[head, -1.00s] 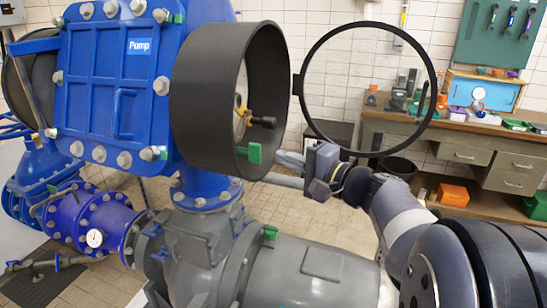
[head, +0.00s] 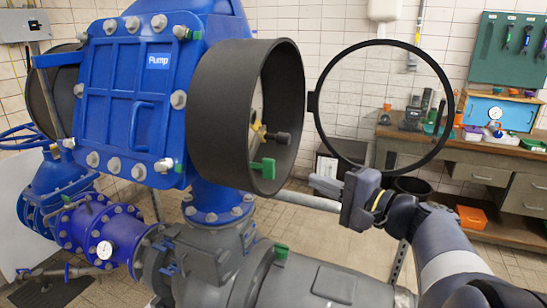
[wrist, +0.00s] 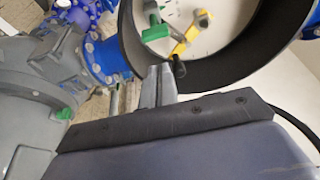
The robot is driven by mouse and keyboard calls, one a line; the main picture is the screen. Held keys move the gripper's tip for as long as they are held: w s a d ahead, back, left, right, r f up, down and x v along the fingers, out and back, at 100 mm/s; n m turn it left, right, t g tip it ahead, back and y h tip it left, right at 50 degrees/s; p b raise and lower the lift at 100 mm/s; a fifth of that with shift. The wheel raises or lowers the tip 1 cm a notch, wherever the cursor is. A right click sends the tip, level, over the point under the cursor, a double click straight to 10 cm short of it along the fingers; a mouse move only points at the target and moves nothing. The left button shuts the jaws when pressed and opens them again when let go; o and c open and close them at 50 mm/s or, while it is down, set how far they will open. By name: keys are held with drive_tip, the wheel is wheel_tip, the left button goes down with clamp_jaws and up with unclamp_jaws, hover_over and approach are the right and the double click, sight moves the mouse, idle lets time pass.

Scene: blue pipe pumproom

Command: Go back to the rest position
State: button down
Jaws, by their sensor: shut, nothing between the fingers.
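My gripper (head: 328,184) is in the head view, right of the blue pump and below the open round glass cover (head: 381,105). Its fingers are together with nothing between them, and they point left. The wrist view also shows the closed fingers (wrist: 158,86) in front of the open black round housing (wrist: 262,55). In the head view this housing (head: 220,115) is on the pump's right side. A green tab (head: 264,168) and a yellow part with a black knob (head: 277,138) show inside it. My gripper appears apart from all of these.
The blue pump (head: 130,110) and grey pipework (head: 335,285) fill the left and front. A workbench (head: 430,140) with tools and drawers stands at the back right. A tool board (head: 510,48) hangs above. Tiled floor (head: 300,225) shows between pump and bench.

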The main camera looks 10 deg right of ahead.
drive_tip(key=d+p+x, duration=0.1)
drive_tip(key=p+x, duration=0.3)
drive_tip(key=x, duration=0.6)
drive_tip(key=shift+w+a, duration=0.2)
drive_tip(key=shift+w, duration=0.45)
